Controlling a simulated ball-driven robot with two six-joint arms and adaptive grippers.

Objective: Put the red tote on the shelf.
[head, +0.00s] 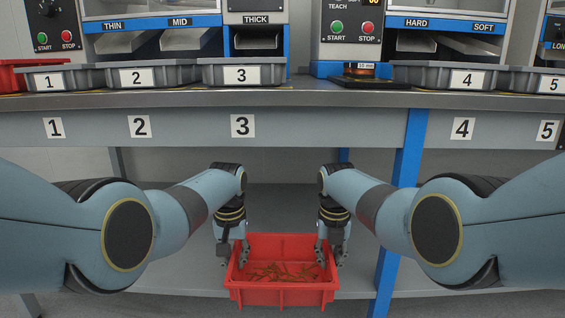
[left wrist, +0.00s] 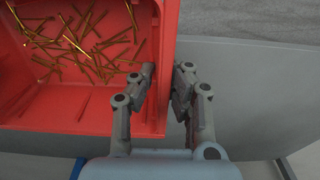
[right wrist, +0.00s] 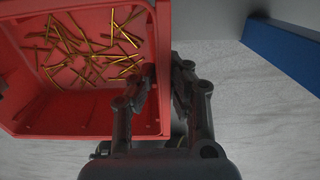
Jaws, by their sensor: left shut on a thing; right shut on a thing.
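The red tote (head: 282,293) is low in the middle of the head view, in front of the lower shelf, with several brass-coloured pins inside. My left gripper (head: 235,257) is shut on its left wall. In the left wrist view the fingers (left wrist: 165,95) straddle the tote's wall (left wrist: 165,40). My right gripper (head: 329,256) is shut on its right wall. In the right wrist view the fingers (right wrist: 160,90) straddle the wall (right wrist: 163,35). The tote looks level. The shelf (head: 190,282) is the grey board under the bench; whether the tote touches it is unclear.
The bench top (head: 300,98) carries grey numbered trays (head: 240,74) and machines above. A blue upright (head: 398,205) stands right of the tote. Another red container (head: 20,75) sits at the far left of the bench. The lower shelf looks clear either side of the tote.

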